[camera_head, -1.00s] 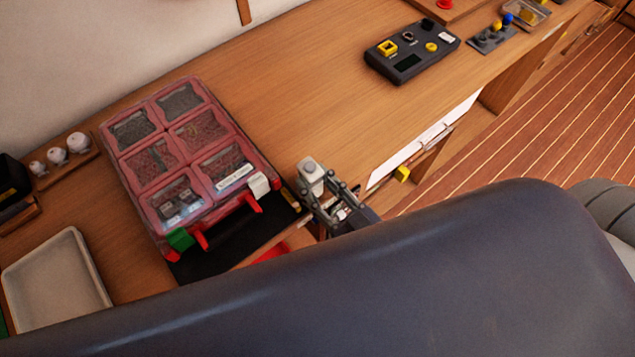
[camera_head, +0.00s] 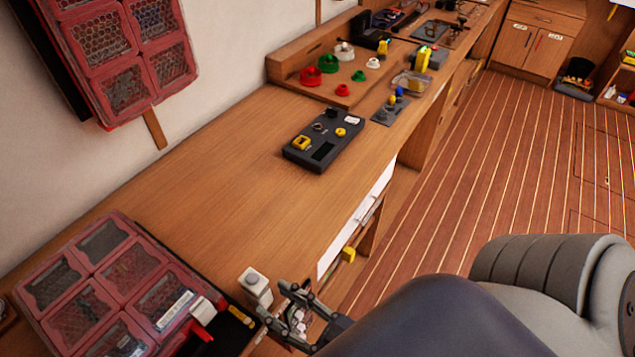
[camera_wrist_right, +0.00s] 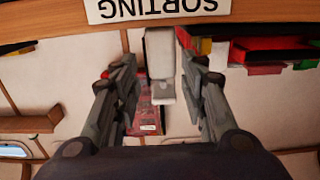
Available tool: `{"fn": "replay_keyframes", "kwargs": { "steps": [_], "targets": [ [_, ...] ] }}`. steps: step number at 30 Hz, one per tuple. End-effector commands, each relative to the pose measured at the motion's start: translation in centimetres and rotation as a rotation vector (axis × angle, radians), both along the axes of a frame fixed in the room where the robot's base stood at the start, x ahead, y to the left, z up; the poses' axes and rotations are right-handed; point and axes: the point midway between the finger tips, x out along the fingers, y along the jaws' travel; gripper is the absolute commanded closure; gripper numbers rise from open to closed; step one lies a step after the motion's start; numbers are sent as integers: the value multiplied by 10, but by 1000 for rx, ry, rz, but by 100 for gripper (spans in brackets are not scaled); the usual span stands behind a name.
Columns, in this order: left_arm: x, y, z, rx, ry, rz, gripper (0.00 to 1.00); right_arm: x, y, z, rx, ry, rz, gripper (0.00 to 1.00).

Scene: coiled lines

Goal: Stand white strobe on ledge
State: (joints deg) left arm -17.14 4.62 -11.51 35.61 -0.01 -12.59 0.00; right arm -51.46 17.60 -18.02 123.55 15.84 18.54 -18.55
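The white strobe (camera_head: 254,282), a small pale block, is upright at the front edge of the wooden bench (camera_head: 235,205), just right of the red case. My right gripper (camera_head: 274,303) is beside it at the bench edge. In the right wrist view the strobe (camera_wrist_right: 160,62) shows between the fingers of the right gripper (camera_wrist_right: 158,65), with a visible gap on the left side, so the fingers look open around it. I cannot tell whether its base touches the bench. I cannot tell which part is the ledge. My left gripper is out of view.
A red compartment case (camera_head: 120,285) lies left of the strobe. A dark control panel (camera_head: 322,140) sits farther along the bench, with a board of coloured rings (camera_head: 300,85) behind it. Another red case (camera_head: 118,50) is against the wall. The mid bench is clear.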

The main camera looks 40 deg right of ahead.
Motion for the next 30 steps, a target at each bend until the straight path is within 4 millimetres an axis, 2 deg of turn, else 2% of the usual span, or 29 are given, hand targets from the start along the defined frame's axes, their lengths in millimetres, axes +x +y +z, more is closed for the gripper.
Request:
{"fn": "replay_keyframes", "kwargs": {
  "steps": [1, 6, 12, 18, 24, 26, 27, 29, 30],
  "targets": [
    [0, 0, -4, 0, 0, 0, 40, -11, -3, -3, -1, 6, 2, 60],
    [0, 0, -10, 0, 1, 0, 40, -40, -14, -1, 0, 5, 2, 60],
    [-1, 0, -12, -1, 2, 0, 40, -65, -23, 1, 0, 4, 2, 60],
    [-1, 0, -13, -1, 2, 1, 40, -75, -27, 3, 1, 0, 1, 60],
    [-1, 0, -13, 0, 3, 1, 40, -75, -27, 3, 0, 0, 1, 60],
    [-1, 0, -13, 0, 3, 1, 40, -75, -27, -3, -6, 10, 2, 60],
    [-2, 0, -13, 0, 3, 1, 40, -75, -28, -13, -15, 24, 3, 60],
    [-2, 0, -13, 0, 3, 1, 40, -75, -30, -36, -38, 59, 6, 60],
    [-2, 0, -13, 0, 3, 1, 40, -76, -31, -57, -58, 95, 9, 60]
  ]
}}
